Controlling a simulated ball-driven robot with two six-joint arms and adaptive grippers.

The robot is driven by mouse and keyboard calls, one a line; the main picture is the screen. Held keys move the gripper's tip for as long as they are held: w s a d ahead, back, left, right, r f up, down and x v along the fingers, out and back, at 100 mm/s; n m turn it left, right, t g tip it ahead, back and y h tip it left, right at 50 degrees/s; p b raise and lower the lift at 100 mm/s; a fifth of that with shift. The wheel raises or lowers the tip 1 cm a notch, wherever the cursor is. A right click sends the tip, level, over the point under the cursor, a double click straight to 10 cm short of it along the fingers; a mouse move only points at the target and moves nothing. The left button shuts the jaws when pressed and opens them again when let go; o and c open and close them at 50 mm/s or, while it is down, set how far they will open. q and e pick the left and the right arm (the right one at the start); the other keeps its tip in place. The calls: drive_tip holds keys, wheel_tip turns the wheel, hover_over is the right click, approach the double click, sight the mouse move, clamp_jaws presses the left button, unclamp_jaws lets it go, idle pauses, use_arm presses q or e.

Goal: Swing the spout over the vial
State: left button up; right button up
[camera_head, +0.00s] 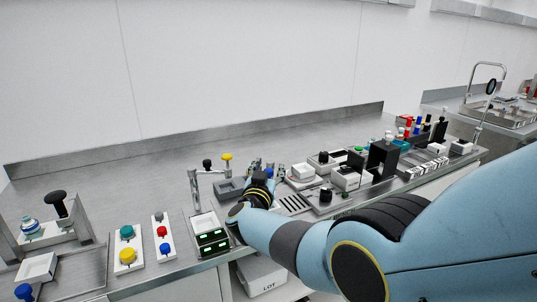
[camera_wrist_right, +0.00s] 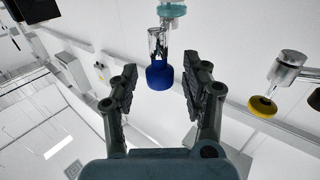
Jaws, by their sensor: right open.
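My right gripper (camera_head: 262,176) is over the washer area in the middle of the bench. In the wrist view the right gripper (camera_wrist_right: 160,88) is open, its two dark fingers apart. A blue knob (camera_wrist_right: 160,76) on a shiny chrome piece (camera_wrist_right: 157,44) shows between and beyond the fingertips, with gaps on both sides. I cannot tell if this is the spout. A yellow knob (camera_wrist_right: 262,106) on a metal fitting is to the right of the fingers; the yellow knob (camera_head: 227,157) also shows in the head view. I cannot pick out the vial. My left gripper is not in view.
A metal post (camera_head: 195,188) with a black knob stands left of my gripper, behind a box with green displays (camera_head: 212,242). Panels with coloured buttons (camera_head: 127,250) are further left. Several devices (camera_head: 350,176) crowd the bench to the right. The bench's back strip is clear.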

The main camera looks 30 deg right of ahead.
wheel_tip(320, 180, up, 9)
idle(0.5)
drive_tip(key=shift+c, duration=0.2)
